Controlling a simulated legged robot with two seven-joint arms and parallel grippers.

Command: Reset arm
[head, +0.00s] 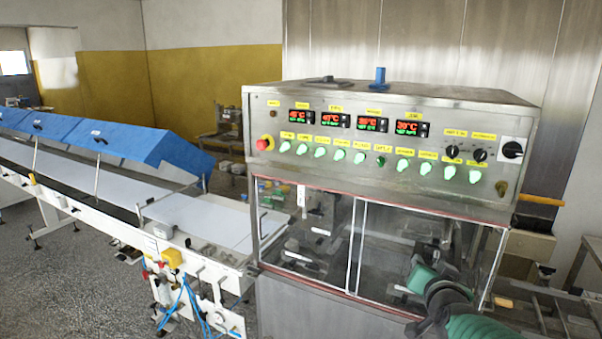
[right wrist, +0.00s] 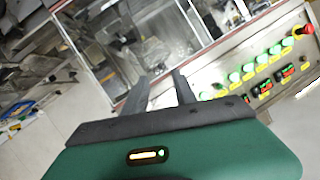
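The enrober machine (head: 390,190) is a steel cabinet with green buttons, red digital displays and a red emergency stop knob (head: 264,143). Its clear front window (head: 320,235) shows machinery inside. My right gripper (head: 408,297) is in front of the lower right of the window, with my green and dark grey arm coming in from the bottom right. In the right wrist view my right gripper (right wrist: 158,90) has two dark fingers apart with nothing seen between them. The panel and the window lie beyond the fingers there. My left gripper is in neither view.
A conveyor (head: 180,213) with blue covers (head: 150,146) runs to the left of the machine. A blue object (head: 380,77) stands on the machine top. A metal frame (head: 550,305) is at the lower right. Grey floor (head: 60,285) is open at the lower left.

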